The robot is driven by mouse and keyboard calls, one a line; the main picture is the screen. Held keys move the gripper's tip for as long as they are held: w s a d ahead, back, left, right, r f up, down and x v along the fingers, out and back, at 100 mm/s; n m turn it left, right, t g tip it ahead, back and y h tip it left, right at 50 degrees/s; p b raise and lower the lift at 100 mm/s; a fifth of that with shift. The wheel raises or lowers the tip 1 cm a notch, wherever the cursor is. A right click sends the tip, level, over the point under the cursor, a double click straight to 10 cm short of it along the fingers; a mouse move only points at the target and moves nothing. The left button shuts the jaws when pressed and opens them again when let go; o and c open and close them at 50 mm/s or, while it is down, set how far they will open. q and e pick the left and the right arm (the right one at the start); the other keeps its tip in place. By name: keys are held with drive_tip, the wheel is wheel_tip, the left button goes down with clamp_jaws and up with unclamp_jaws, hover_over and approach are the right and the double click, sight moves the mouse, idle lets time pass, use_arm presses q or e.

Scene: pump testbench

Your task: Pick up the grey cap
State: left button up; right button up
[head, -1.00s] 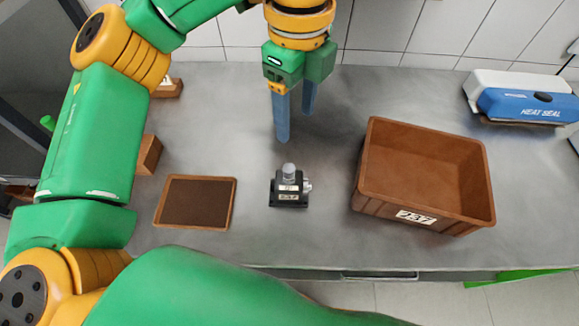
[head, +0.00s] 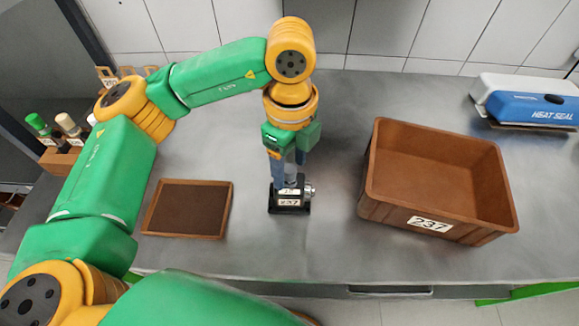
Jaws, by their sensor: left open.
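The grey cap (head: 290,173) sits upright on top of a small black pump block (head: 289,202) on the grey table, in the middle of the head view. The block carries a label marked 237 and a metal fitting on its right side. My left gripper (head: 288,176) points down at the cap. Its two blue fingers are apart, one at the cap's left front and one behind at its right. They partly hide the cap, and I cannot tell whether they touch it. My right gripper is not in view.
A brown tray with a dark inside (head: 187,208) lies left of the block. A brown crate (head: 388,213) labelled 237 stands to the right. A blue and white heat sealer (head: 530,106) is at the back right. Bottles stand in a holder (head: 62,160) at the far left.

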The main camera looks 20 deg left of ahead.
use_arm(q)
clamp_jaws()
drive_tip(key=shift+r, duration=0.1)
